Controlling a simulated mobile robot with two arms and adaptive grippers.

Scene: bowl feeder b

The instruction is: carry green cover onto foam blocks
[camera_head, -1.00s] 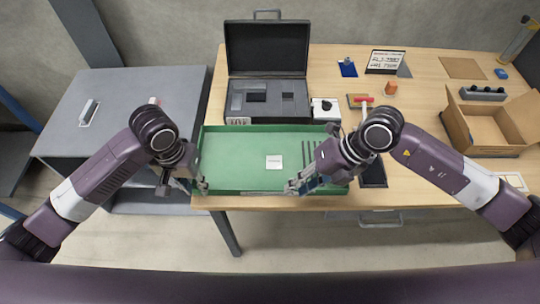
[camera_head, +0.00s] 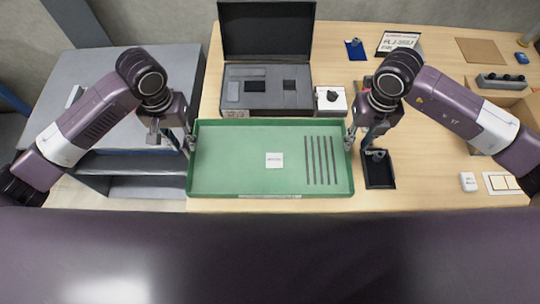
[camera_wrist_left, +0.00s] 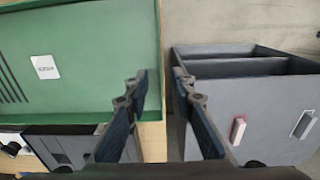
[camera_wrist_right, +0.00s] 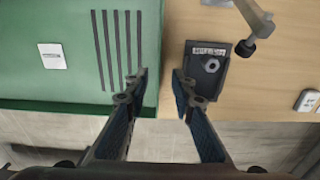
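The green cover (camera_head: 235,177), a shallow tray-like piece with a white label and several dark slots, lies flat at the front left of the table. My left gripper (camera_head: 190,143) is at its left side; in the left wrist view its fingers (camera_wrist_left: 160,76) are open with the cover's rim (camera_wrist_left: 156,50) in line with the gap. My right gripper (camera_head: 350,138) is at its right side; in the right wrist view its fingers (camera_wrist_right: 159,76) are open, the cover's edge (camera_wrist_right: 155,45) in line with the gap. Contact is unclear. I cannot identify the foam blocks.
An open black case (camera_head: 266,32) with a grey insert stands behind the cover. A white box with a black knob (camera_head: 331,98) is beside it. A small black tray (camera_head: 379,180) lies close to my right gripper. A grey cabinet (camera_head: 140,188) stands left of the table.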

